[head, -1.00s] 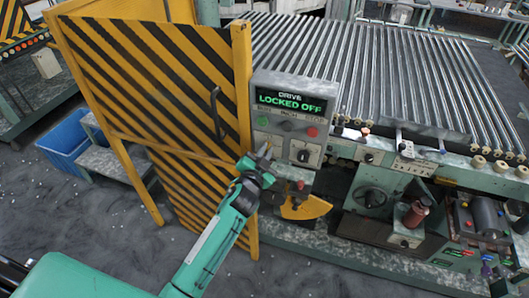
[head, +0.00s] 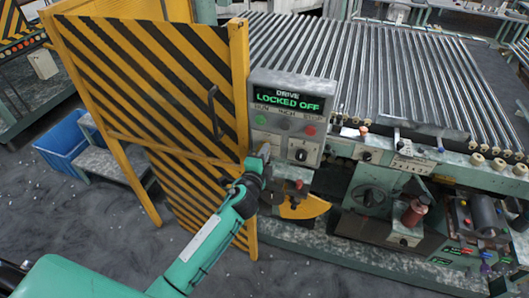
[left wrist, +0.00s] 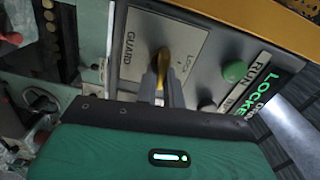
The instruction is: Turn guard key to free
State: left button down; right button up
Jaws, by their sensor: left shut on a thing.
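The brass-yellow guard key (left wrist: 163,61) stands out from a grey plate marked GUARD (left wrist: 142,50) in the left wrist view. My left gripper (left wrist: 161,88) is shut on the key, its fingers on either side of it. In the head view my left gripper (head: 262,156) is at the lower left part of the grey control box (head: 290,82), and the key is too small to make out there. The display (head: 288,102) reads DRIVE LOCKED OFF. The exact angle of the key against the plate's marks is hard to tell. My right gripper is out of view.
A yellow-and-black striped guard door (head: 165,90) with a dark handle stands just left of the box. A green button (left wrist: 234,71) sits beside the key plate. A black rotary switch (head: 301,155) and a roller bed (head: 360,65) lie to the right.

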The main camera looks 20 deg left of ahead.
pick_arm(q)
jog(key=shift+f+m, duration=0.1)
jog(key=shift+m, duration=0.5)
jog(key=c, duration=1.5)
grip_release()
jog(key=shift+s, duration=0.1)
jog(key=shift+s+a+b, duration=0.2)
jog(key=shift+s+b, duration=1.8)
jog(key=shift+s, duration=4.85)
jog(key=shift+f, duration=0.1)
